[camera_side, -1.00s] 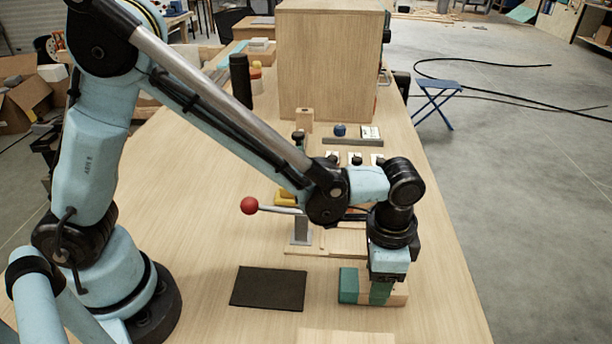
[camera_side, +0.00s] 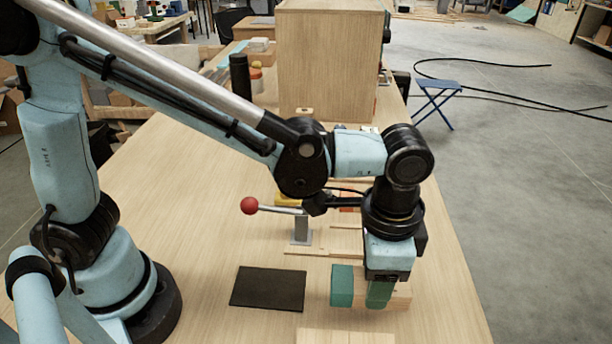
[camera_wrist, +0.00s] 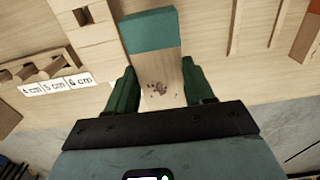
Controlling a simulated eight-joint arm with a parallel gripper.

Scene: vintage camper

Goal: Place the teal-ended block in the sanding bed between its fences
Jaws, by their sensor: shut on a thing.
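The teal-ended block (camera_side: 342,286) is pale wood with one teal end, which points left in the side view. In the wrist view its teal end (camera_wrist: 148,30) points up, away from me. My gripper (camera_side: 380,292) is shut across the wooden part, with a green finger on each side in the wrist view (camera_wrist: 160,88). The block looks level and raised above the bench. What seems to be the sanding bed (camera_side: 340,241) lies beyond the block in the side view, partly behind my arm. Its thin parallel fences (camera_wrist: 236,25) show right of the block in the wrist view.
A lever with a red knob (camera_side: 249,205) stands at the bed's left end. A dark mat (camera_side: 268,288) lies left of the block. A wooden gauge with size labels (camera_wrist: 56,85) is left in the wrist view. A large wooden box (camera_side: 330,60) stands at the back.

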